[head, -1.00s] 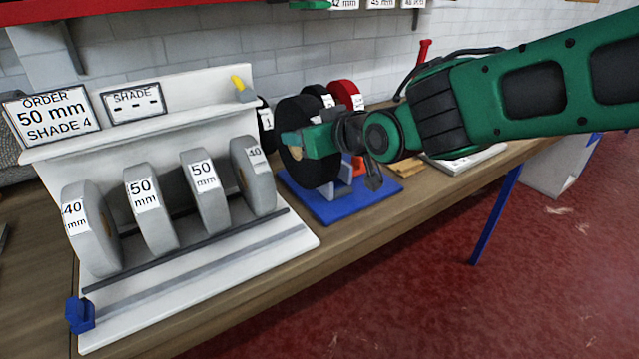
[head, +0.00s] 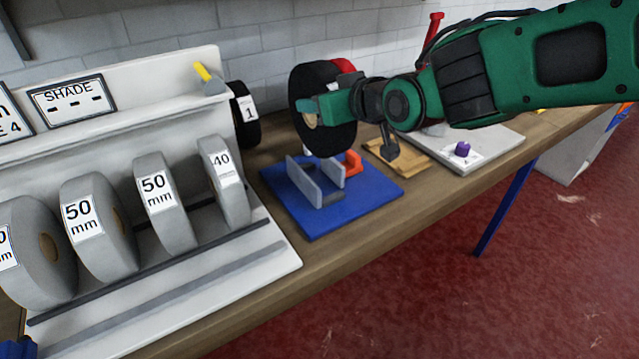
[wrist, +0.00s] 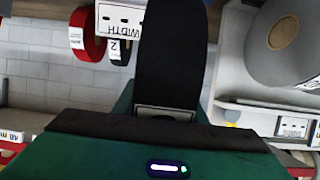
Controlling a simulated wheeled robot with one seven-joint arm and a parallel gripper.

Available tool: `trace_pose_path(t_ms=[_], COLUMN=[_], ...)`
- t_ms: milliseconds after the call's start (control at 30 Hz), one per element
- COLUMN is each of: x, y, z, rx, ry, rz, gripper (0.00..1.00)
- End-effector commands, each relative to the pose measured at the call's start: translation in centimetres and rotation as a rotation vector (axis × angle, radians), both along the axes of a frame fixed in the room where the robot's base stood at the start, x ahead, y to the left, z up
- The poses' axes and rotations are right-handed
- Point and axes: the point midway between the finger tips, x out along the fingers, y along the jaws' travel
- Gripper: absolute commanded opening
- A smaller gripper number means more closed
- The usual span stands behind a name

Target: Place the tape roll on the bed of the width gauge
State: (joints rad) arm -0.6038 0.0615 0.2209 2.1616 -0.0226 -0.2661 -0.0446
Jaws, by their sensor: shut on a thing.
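My gripper (head: 322,108) is shut on a black tape roll (head: 337,78) and holds it upright in the air. In the wrist view the same tape roll (wrist: 172,55) fills the middle, edge-on, above the green gripper body. The width gauge (head: 290,209) is a blue base with two upright grey plates (head: 303,181) and an orange part (head: 353,162) at its back. The roll is above and slightly behind the plates, apart from them. The bed between the plates is partly seen from the side.
A white rack with several grey rolls (head: 97,226) stands left of the gauge. A black roll labelled 1 (head: 243,112) and a red roll (head: 343,66) are behind. A wooden block (head: 392,158) and a white plate with a purple knob (head: 462,149) lie to the right.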

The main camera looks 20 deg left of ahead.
Motion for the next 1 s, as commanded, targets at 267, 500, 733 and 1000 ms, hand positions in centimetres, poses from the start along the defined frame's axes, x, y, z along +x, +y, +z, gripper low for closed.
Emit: trace_pose_path(t_ms=[267, 500, 733, 1000], x=[-0.3, -0.4, -0.4, -0.4], y=[0.6, 0.7, 0.7, 0.7], z=[-1.9, -5.5, -6.9, -9.9], rx=[0.0, 0.001, 0.003, 0.002], ry=[0.001, 0.0, -0.001, -0.001], rz=[0.009, 0.01, 0.009, 0.009], gripper=[0.01, 0.01, 0.01, 0.01])
